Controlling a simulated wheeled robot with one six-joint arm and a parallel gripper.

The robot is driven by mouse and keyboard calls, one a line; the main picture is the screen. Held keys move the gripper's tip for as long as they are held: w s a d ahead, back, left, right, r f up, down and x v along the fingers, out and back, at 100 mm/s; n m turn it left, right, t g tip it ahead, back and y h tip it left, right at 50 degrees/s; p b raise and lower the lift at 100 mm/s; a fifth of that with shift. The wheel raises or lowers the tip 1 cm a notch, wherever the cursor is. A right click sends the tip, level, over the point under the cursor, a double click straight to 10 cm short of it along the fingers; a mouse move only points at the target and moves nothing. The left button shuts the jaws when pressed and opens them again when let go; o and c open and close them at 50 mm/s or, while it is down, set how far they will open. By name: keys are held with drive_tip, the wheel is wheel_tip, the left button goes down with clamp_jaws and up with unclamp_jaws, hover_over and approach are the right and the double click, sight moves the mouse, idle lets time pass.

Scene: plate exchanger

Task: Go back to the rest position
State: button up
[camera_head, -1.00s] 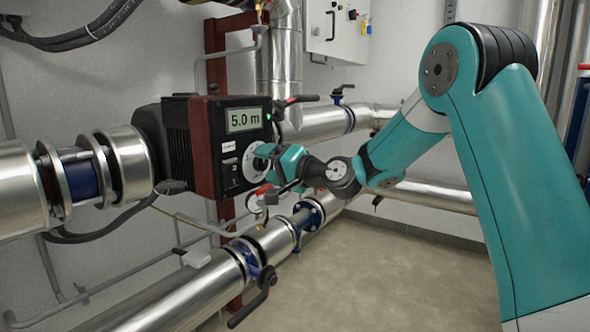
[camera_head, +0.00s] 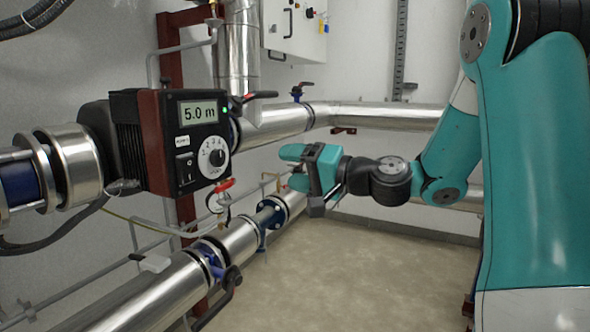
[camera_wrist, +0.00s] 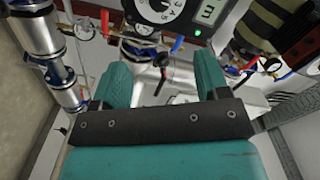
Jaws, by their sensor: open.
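My gripper (camera_head: 290,167) is open and empty in the head view, right of the pump controller (camera_head: 187,140) and clear of it. In the wrist view its two teal fingers (camera_wrist: 160,80) stand apart with nothing between them. The controller is a dark box with a display reading 5.0 m, a green light, a rocker switch (camera_head: 185,168) and a round white dial (camera_head: 213,157). The dial shows in full in the head view. It also shows at the top of the wrist view, ahead of my fingers and apart from them.
A red-handled valve with a gauge (camera_head: 222,192) sits just below the controller. Silver pipes (camera_head: 262,124) run behind my gripper, and lower pipes (camera_head: 160,296) cross at left. A white wall cabinet (camera_head: 295,30) hangs at the back. The floor (camera_head: 370,270) is clear at lower right.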

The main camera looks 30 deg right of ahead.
idle(0.4)
drive_tip(key=s+a+f+n+g+y, duration=0.1)
drive_tip(key=s+a+f+n+g, duration=0.3)
drive_tip(key=a, duration=0.5)
drive_tip(key=s+a+f+n+g, duration=0.2)
drive_tip(key=s+a+n+g, duration=0.35)
drive_tip(key=a, duration=0.25)
drive_tip(key=s+a+f+n+g+h, duration=0.1)
drive_tip(key=s+f+n+g+h, duration=0.15)
drive_tip(key=s, duration=0.45)
drive_tip(key=s+f+n+g+h, duration=0.2)
drive_tip(key=s+g+h, duration=0.1)
drive_tip(key=s, duration=0.4)
wheel_tip(320, 180, up, 26)
drive_tip(key=s+p, duration=0.1)
drive_tip(key=p, duration=2.5)
drive_tip(key=shift+d+g+p, duration=0.2)
drive_tip(key=shift+g+p, duration=0.1)
